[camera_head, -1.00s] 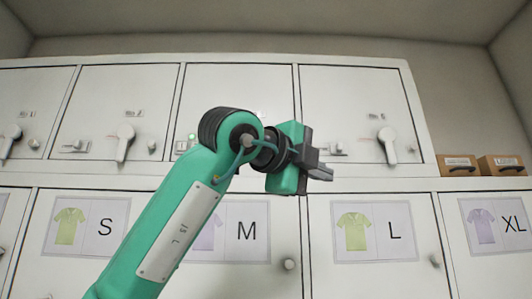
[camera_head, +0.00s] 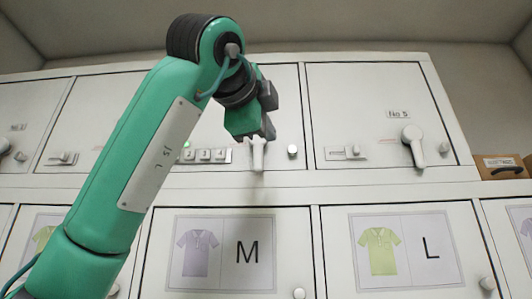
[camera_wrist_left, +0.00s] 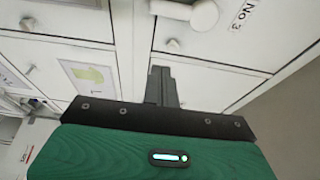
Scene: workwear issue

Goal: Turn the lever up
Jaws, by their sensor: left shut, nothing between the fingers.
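A white lever (camera_head: 258,156) hangs pointing down on the middle upper locker door, right of a numbered keypad. My left gripper (camera_head: 264,132) is in front of the lever's upper part and hides its hub. In the left wrist view its dark fingers (camera_wrist_left: 164,84) are shut with nothing between them. A rounded white handle (camera_wrist_left: 198,14) shows beyond the fingertips there, beside a "No 3" label; a gap seems to separate them. I cannot tell from the head view whether the gripper touches the lever. My right gripper is not in view.
The keypad (camera_head: 207,155) and a small round knob (camera_head: 292,150) flank the lever. Another lever (camera_head: 412,145) points down on the right door, by a slide latch (camera_head: 345,153). Doors with shirt pictures lie below. A brown box (camera_head: 502,167) stands at the far right.

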